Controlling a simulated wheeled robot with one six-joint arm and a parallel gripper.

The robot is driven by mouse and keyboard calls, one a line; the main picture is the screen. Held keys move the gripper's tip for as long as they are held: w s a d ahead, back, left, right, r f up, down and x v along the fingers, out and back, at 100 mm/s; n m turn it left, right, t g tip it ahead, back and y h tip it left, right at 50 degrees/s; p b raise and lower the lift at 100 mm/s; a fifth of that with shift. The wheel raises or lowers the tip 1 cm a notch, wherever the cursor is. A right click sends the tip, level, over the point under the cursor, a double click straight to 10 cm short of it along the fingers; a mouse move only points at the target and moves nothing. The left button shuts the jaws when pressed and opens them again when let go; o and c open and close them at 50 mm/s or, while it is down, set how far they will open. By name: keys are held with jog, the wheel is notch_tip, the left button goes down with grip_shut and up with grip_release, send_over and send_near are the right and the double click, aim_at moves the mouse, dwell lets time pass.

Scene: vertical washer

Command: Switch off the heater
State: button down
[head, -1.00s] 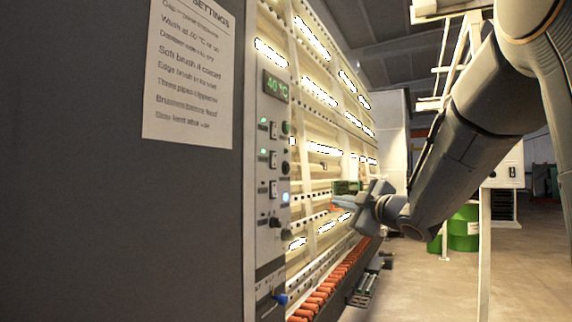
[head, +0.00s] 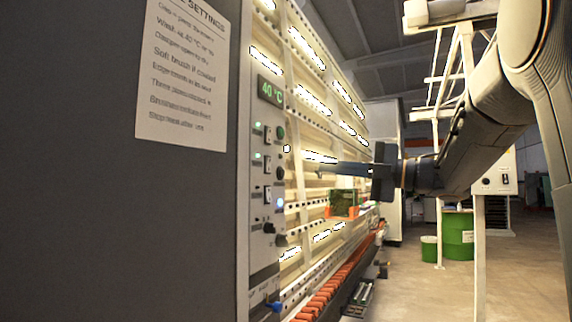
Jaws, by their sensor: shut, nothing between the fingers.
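The control panel (head: 263,250) is a narrow light-grey strip on the washer's front edge, left of centre. It carries a green display (head: 270,91) reading 40 °C. Below it are an upper rocker switch (head: 268,133), a middle rocker switch (head: 267,163) and a lower rocker switch (head: 267,194). Small green lamps glow beside the upper two, and a round bluish light (head: 280,204) glows by the lower one. The labels are too small to read, so I cannot tell which switch is the heater's. My gripper (head: 322,168) is shut and empty, pointing left toward the panel, to its right and apart from it.
A dark side wall with a paper settings sheet (head: 182,75) fills the left. A black knob (head: 268,228) and a blue-handled lever (head: 274,306) sit lower on the panel. Orange rollers (head: 340,285) run along the washer's base. A green drum (head: 458,236) stands behind at right.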

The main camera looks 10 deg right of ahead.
jog(key=p, duration=0.5)
send_near(269, 161)
jog(key=x, duration=0.5)
jog(key=shift+w+r, duration=0.15)
jog(key=shift+w, duration=0.05)
jog(key=shift+w+a+p, duration=0.3)
jog(key=shift+w+a, duration=0.05)
jog(key=shift+a, duration=0.15)
